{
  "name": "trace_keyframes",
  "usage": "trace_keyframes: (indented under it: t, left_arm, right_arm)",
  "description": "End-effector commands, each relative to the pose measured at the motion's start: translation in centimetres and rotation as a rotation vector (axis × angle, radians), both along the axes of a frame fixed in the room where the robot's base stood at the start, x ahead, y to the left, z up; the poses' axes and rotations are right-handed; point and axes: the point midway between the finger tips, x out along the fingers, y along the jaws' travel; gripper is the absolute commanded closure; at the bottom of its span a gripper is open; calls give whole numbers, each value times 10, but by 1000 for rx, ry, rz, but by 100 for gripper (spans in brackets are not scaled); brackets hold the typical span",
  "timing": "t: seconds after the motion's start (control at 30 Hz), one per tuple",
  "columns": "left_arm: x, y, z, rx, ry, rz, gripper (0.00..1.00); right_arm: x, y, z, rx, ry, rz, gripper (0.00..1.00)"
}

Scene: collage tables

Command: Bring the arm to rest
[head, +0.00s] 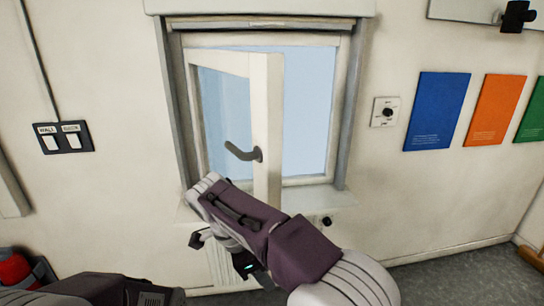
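My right arm comes in from the bottom right and bends in front of the window sill. My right gripper (221,253) hangs below the forearm, its two dark fingers spread apart with nothing seen between them. The window sash (265,130) is swung open into the room, hinged at the left. Its grey handle (243,153) sits above my forearm, clear of the gripper. Part of my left arm shows at the bottom left; its gripper is out of view.
The sill (335,197) runs behind my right arm, with a radiator (222,268) partly hidden below. A switch panel (64,138) is on the left wall. A dial (385,111) and blue (437,110), orange (496,110) and green posters (533,112) are on the right. A red object (14,269) lies bottom left.

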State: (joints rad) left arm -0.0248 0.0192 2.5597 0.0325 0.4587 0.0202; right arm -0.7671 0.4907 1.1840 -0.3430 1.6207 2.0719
Motion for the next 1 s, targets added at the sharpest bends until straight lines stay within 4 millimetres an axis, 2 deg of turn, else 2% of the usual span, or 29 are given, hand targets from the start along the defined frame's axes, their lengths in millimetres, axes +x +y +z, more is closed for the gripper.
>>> trace_keyframes:
  t: [0.17,0.27,0.37,0.47,0.5,0.6,0.73,0.8,0.9,1.0]
  left_arm:
    - [0,0,0,0,0,0,100]
    - [0,0,0,0,0,0,100]
    - [0,0,0,0,0,0,100]
    - [0,0,0,0,0,0,100]
    - [0,0,0,0,0,0,100]
    - [0,0,0,0,0,0,100]
    - [0,0,0,0,0,0,100]
    - [0,0,0,0,0,0,100]
    - [0,0,0,0,0,0,100]
    - [0,0,0,0,0,0,100]
  right_arm:
    - [3,-68,-1,-3,40,-157,67]
    - [-3,-112,-12,15,88,-214,67]
    - [-18,-153,-32,59,154,-195,67]
    - [-46,-190,-62,139,230,-88,67]
    - [-61,-201,-78,180,256,-9,67]
    - [-100,-213,-119,275,293,280,67]
    - [-129,-203,-158,300,293,730,67]
    - [-130,-199,-168,276,276,930,67]
    - [-112,-197,-169,211,232,1137,67]
    - [-106,-197,-168,177,229,1242,67]
